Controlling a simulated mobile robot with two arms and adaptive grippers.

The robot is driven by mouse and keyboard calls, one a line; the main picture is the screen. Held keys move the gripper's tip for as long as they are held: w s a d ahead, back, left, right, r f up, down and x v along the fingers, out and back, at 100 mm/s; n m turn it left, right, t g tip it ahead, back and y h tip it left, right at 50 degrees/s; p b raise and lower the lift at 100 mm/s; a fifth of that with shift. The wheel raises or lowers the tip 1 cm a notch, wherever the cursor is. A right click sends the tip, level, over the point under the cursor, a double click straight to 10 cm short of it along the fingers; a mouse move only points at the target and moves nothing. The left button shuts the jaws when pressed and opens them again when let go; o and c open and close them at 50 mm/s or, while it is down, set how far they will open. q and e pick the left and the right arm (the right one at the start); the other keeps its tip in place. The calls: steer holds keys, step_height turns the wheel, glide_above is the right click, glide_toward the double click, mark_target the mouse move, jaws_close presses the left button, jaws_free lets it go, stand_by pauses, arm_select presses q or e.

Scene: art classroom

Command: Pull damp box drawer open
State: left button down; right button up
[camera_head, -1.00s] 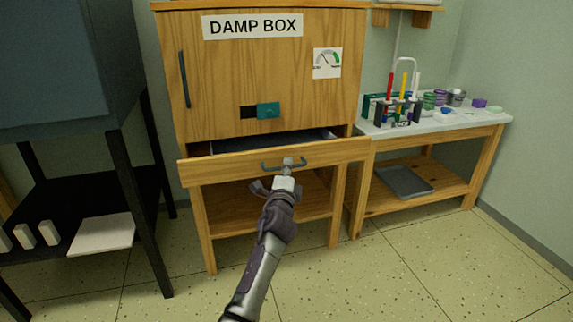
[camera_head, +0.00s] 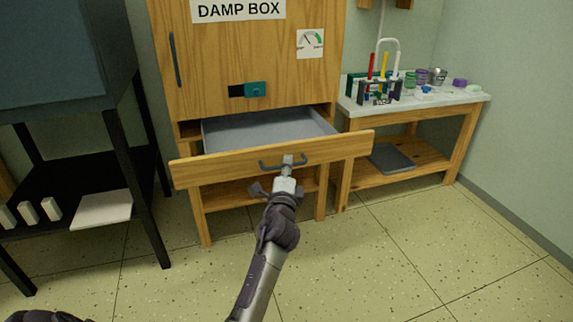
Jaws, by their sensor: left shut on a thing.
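The damp box (camera_head: 258,57) is a wooden cabinet with a labelled front, a dial and a teal latch. Its drawer (camera_head: 225,168) below the door is pulled well out, and the grey inside (camera_head: 265,130) shows and looks empty. My left gripper (camera_head: 289,168) is shut on the dark drawer handle (camera_head: 270,167) at the middle of the drawer front. The fingertips partly hide the handle. A dark piece at the bottom left edge may be part of my other arm; my right gripper is not in view.
A side table (camera_head: 425,102) with a rack of coloured tools (camera_head: 380,92) and small pots stands close to the drawer's right. A dark metal stand (camera_head: 130,170) is at the left. The tiled floor (camera_head: 400,250) in front is clear.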

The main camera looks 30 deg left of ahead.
arm_select(q)
steer(key=c, duration=1.2)
jaws_free()
steer(key=v, duration=0.7)
steer(key=shift+s, duration=0.2)
steer(key=shift+d, duration=0.1)
